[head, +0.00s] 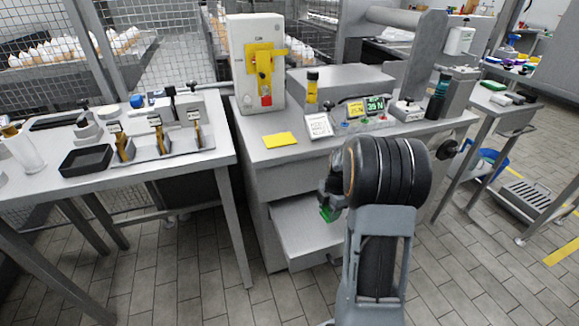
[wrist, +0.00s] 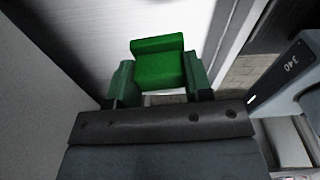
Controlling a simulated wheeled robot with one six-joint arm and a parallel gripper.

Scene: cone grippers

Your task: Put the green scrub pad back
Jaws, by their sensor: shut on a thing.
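The green scrub pad (wrist: 158,66) is between the two fingers of my gripper (wrist: 159,82) in the wrist view. My gripper is shut on it, and the pad's far end sticks up past the fingertips. In the head view a small green part of the pad (head: 326,214) shows below my gripper (head: 328,203), mostly hidden by my arm. The pad is in front of the grey bench, by a pale pulled-out drawer or low shelf (head: 302,238). I cannot tell whether the pad touches it.
The bench top (head: 330,153) carries a white machine (head: 257,65), a yellow card (head: 280,140) and small instruments. A left table (head: 200,155) holds a black tray (head: 86,160). On the right are a side table (head: 505,108) and a blue bucket (head: 487,165). Tiled floor lies between.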

